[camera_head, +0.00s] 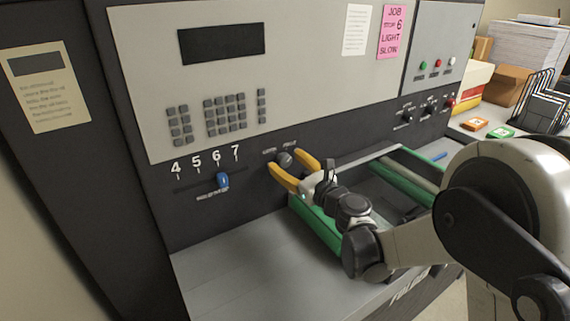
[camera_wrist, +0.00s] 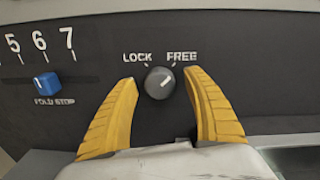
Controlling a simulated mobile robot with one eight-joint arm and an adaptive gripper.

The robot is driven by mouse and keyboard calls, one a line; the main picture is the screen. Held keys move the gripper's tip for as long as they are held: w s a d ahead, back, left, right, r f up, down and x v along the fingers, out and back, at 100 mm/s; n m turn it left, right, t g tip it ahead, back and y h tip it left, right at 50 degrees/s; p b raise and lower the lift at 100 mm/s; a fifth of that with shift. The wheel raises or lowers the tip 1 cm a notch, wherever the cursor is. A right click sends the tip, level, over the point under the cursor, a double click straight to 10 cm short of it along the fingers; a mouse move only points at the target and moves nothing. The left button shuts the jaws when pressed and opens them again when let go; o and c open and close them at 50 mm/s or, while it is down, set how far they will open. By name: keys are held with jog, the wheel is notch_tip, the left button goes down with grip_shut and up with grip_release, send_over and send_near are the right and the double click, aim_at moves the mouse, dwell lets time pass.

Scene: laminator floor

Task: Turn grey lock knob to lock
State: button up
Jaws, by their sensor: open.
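The grey lock knob (camera_wrist: 160,83) is a round dial on the dark machine panel, below the words LOCK on its left and FREE on its right. Its white mark points up and right, toward FREE. In the head view the knob (camera_head: 285,159) shows between my gripper's fingertips. My gripper (camera_head: 288,166) has two yellow fingers and is open. In the wrist view the fingers (camera_wrist: 164,85) stand either side of the knob, with a visible gap on each side. Whether the tips reach the knob's depth, I cannot tell.
A blue slider (camera_head: 222,180) sits left of the knob, under the numbers 4 to 7. Green rollers (camera_head: 318,226) lie below and right of my gripper. A keypad (camera_head: 224,116) is above. Small switches (camera_head: 407,117) are at right. The grey ledge (camera_head: 240,270) at lower left is clear.

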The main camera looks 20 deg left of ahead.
jog(key=shift+w+a, duration=0.25)
jog(key=shift+a, duration=0.15)
jog(key=c, duration=1.2)
